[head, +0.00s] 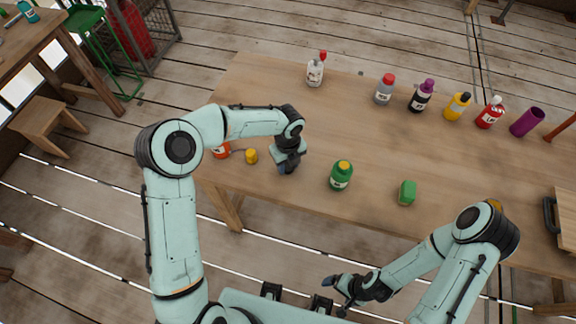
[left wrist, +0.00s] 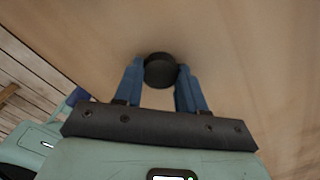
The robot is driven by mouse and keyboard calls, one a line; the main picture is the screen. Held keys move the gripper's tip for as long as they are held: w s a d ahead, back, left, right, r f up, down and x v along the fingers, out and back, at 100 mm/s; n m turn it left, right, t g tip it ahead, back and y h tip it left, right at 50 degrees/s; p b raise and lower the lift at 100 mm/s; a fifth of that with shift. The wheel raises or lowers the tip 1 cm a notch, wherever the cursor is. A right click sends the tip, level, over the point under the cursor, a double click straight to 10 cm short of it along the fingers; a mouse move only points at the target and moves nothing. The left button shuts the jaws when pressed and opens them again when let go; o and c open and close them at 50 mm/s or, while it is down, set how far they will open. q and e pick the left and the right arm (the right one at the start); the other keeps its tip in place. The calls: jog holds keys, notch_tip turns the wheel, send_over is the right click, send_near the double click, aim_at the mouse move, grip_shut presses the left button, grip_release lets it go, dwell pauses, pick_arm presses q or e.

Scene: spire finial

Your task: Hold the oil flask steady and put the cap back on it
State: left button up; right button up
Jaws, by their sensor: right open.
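My left gripper (head: 286,169) points down over the near left part of the table. In the left wrist view its blue fingers (left wrist: 160,78) meet both sides of a short, round black piece (left wrist: 160,71), which looks like a cap. I cannot tell for sure which container is the oil flask. My right gripper (head: 338,283) is open and empty, off the table's near edge.
On the table (head: 300,110), a yellow piece (head: 251,156) and a partly hidden orange-red container (head: 221,151) are left of the left gripper. A green block (head: 407,192) is right of the green bottle. Several bottles line the far side. The middle is clear.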

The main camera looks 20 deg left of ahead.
pick_arm(q)
notch_tip(320, 180, up, 20)
jog(key=p, duration=0.2)
pick_arm(e)
jog(key=w+r, duration=0.2)
jog(key=r, duration=0.1)
jog(key=shift+w+r, duration=0.15)
jog(key=shift+w, duration=0.15)
pick_arm(q)
jog(key=n, duration=1.2)
send_over(287, 165)
jog(key=w+a, duration=0.1)
jog(key=a, duration=0.1)
notch_tip(287, 165, down, 5)
notch_tip(287, 165, down, 6)
jog(key=a+n, duration=0.3)
jog(key=n, duration=1.2)
jog(key=shift+w, duration=0.4)
